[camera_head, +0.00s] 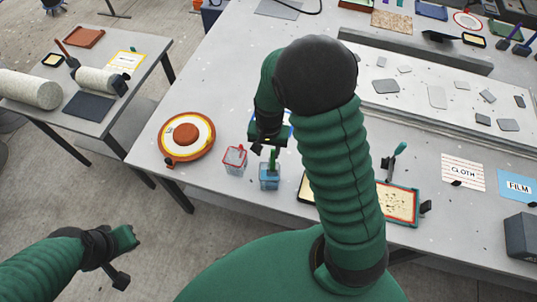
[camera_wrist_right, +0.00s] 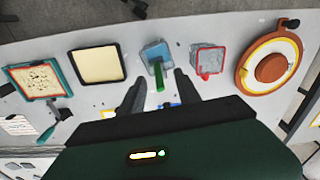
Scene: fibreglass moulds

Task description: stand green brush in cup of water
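A blue see-through cup (camera_head: 269,182) stands near the table's front edge; it also shows in the wrist view (camera_wrist_right: 155,50). The green brush (camera_wrist_right: 159,82) stands in it, its handle rising over the rim; in the head view the handle (camera_head: 273,158) shows below my right gripper. My right gripper (camera_head: 268,146) is above the cup. In the wrist view its two dark fingers (camera_wrist_right: 158,92) are spread, apart from the handle between them. My left gripper (camera_head: 126,260) hangs empty at the lower left, fingers apart, away from the table. I cannot make out the liquid in the cup.
A red-rimmed cup (camera_head: 235,160) stands just left of the blue cup. Further left is an orange round container (camera_head: 186,138). A framed tray (camera_head: 400,205) with a teal brush (camera_head: 393,160) lies to the right. A side table (camera_head: 105,125) holds rollers.

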